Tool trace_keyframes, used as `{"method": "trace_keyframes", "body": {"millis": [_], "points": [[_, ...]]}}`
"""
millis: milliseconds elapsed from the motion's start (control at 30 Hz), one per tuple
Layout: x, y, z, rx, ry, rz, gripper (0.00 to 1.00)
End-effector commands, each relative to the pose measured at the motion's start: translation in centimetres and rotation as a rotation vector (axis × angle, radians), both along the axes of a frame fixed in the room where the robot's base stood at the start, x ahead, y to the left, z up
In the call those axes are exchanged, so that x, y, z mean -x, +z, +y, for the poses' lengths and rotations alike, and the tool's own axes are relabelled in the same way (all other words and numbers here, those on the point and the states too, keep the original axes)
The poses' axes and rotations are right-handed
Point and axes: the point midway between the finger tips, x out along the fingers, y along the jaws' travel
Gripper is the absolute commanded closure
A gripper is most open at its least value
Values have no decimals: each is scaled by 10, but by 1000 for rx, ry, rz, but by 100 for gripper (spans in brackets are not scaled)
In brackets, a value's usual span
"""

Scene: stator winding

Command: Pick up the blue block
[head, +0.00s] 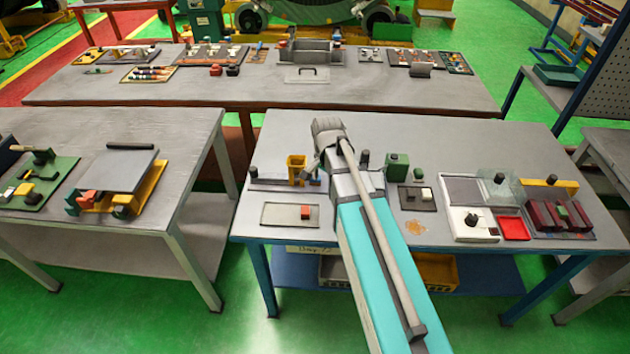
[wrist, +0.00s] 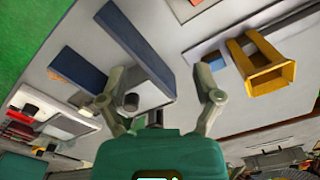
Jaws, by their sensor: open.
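In the wrist view, my gripper (wrist: 158,80) is open, with its fingers spread to either side. A blue block (wrist: 78,68) lies on the pale surface left of the fingers, apart from them. A small blue piece (wrist: 217,60) is by the right finger. My arm hides part of this area.
The yellow holder also shows in the wrist view (wrist: 265,70), right of the fingers.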

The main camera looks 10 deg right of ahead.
Motion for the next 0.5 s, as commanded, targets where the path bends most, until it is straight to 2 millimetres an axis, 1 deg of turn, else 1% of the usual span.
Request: {"method": "trace_keyframes", "body": {"millis": [33,500], "points": [[-16,1,0,0,-68,0,17],[-110,3,1,0,-733,-1,17]]}}
